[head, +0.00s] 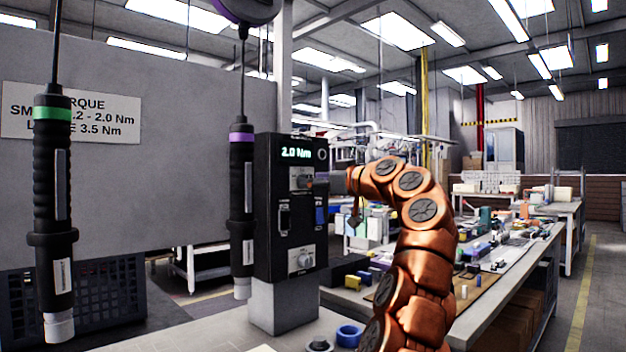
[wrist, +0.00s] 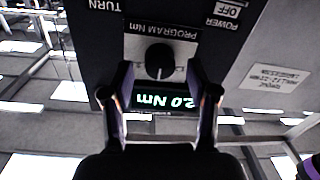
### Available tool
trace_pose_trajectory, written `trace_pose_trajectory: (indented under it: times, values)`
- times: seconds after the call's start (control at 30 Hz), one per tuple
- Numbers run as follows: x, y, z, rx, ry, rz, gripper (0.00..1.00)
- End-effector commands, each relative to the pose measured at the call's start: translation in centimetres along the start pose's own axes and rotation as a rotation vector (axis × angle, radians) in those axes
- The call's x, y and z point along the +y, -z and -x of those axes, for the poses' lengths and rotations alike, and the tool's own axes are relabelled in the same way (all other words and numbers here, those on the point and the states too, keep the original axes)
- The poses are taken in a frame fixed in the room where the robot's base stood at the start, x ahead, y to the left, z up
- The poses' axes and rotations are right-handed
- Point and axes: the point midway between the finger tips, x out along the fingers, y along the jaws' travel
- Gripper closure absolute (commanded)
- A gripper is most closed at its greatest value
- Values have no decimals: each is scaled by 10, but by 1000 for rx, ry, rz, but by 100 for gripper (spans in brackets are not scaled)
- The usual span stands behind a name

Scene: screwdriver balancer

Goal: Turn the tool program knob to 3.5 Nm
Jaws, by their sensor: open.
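The black control box (head: 268,215) stands on a grey pedestal, and its green display (head: 296,153) reads 2.0 Nm. The display also shows upside down in the wrist view (wrist: 165,100). The dark program knob (wrist: 159,60) sits on a light plate marked PROGRAM Nm; its pointer setting is too small to read. My gripper (wrist: 160,76) is open, with one finger on each side of the knob and visible gaps between. I cannot tell how far the fingertips are from the panel. In the head view my orange arm reaches to the box's right side.
Two hanging screwdrivers, one green-banded (head: 53,215) and one purple-banded (head: 242,205), hang left of the box. A torque sign (head: 70,112) is on the grey panel. A lower knob (head: 303,259) is on the box. A cluttered bench (head: 500,285) stands right.

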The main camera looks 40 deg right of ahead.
Motion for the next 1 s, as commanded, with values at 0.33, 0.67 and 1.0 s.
trace_pose_trajectory:
  times: [0.33, 0.67, 1.0]
  values:
    - [-1, -1, -7, -1, 2, -2, 41]
    - [-1, -1, -7, -1, 2, -2, 73]
    - [-1, -1, -7, -1, 2, -3, 100]
